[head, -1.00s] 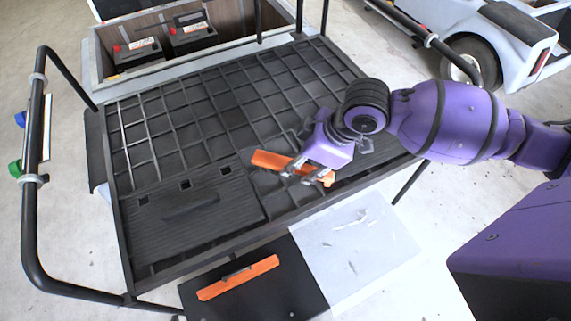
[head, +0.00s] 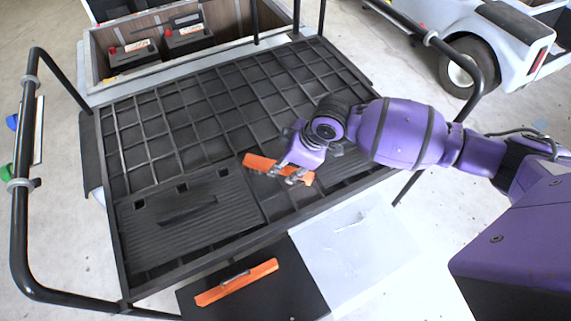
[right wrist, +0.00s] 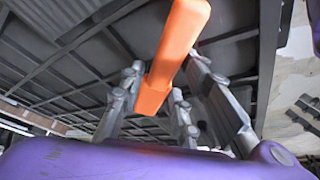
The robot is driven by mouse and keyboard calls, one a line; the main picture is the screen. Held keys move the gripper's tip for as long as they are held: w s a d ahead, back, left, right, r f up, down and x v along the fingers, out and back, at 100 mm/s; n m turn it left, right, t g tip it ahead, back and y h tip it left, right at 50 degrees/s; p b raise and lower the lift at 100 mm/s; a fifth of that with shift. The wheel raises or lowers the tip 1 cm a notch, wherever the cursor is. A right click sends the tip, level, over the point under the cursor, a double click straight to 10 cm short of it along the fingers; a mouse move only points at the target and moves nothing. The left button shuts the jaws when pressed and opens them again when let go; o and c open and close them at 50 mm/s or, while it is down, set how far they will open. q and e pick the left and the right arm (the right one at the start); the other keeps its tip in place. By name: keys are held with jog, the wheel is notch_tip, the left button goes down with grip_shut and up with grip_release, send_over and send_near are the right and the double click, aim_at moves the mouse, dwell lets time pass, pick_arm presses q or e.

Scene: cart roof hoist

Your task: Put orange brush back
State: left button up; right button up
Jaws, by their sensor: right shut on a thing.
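An orange brush (head: 259,162), a long flat bar, is held by my right gripper (head: 287,175) over the black grid rack, near its front middle. In the right wrist view the orange bar (right wrist: 178,45) runs between the grey fingers, with one end close to the camera. Whether it touches the rack is hard to tell. A second orange bar (head: 237,282) with a grey clip lies on a black panel (head: 290,290) in front of the rack. My left gripper is not in view.
The black grid rack (head: 190,130) has a ribbed panel (head: 190,215) with square holes at its front left. Black rails (head: 22,230) rise at its sides. Batteries (head: 185,40) stand in a box behind. A white panel (head: 350,250) lies at front right. A white cart (head: 490,50) stands at back right.

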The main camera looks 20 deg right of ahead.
jog(key=shift+f, duration=0.15)
jog(key=o, duration=1)
jog(key=shift+d+r, duration=0.1)
jog(key=shift+r, duration=0.3)
jog(key=p+v, duration=0.1)
jog(key=v, duration=1)
jog(key=shift+s+r, duration=0.1)
jog(key=shift+r, duration=0.15)
